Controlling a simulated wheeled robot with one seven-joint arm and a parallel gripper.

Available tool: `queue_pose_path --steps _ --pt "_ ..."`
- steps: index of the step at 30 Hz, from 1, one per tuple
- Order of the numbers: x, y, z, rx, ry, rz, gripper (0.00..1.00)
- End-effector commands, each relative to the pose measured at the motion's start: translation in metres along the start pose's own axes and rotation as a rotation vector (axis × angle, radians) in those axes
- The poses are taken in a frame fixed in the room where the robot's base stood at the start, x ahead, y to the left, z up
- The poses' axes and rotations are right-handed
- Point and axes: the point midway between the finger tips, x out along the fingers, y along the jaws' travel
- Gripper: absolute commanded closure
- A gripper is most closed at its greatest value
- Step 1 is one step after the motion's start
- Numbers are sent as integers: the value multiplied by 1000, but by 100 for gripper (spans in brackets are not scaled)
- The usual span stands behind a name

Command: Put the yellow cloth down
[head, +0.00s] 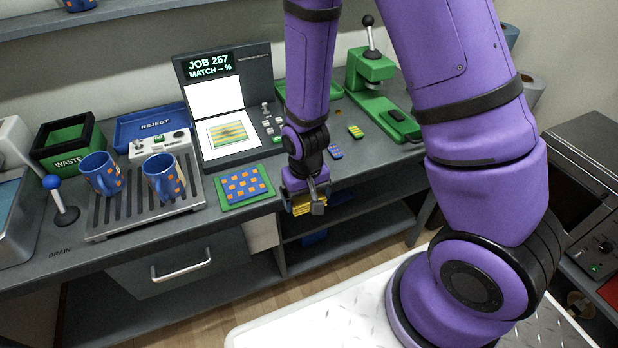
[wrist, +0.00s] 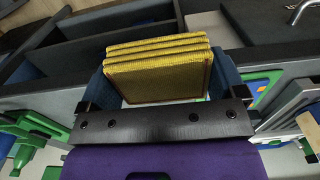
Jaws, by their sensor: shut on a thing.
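The yellow cloth (wrist: 158,72) is folded in several layers and sits between the fingers of my gripper (wrist: 160,85) in the wrist view. In the head view my gripper (head: 308,200) is shut on the cloth (head: 310,204), just past the front edge of the grey bench (head: 245,205). The cloth is partly hidden by the gripper there. It is held in the air, apart from the bench top as far as I can tell.
A green board with a blue and orange patterned sheet (head: 245,187) lies left of my gripper. Two blue mugs (head: 162,178) stand on the slatted drain tray (head: 115,228). A lit screen station (head: 224,105) stands behind. A green press (head: 378,100) and small swatches (head: 356,131) are to the right.

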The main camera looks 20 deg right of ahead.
Motion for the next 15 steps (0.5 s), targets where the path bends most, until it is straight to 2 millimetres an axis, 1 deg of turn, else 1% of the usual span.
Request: queue_pose_path --steps 2,5,15 --pt "1 2 -5 3 2 1 45" --pt "3 6 -22 4 4 1 45" --pt "10 24 -98 5 4 1 45"
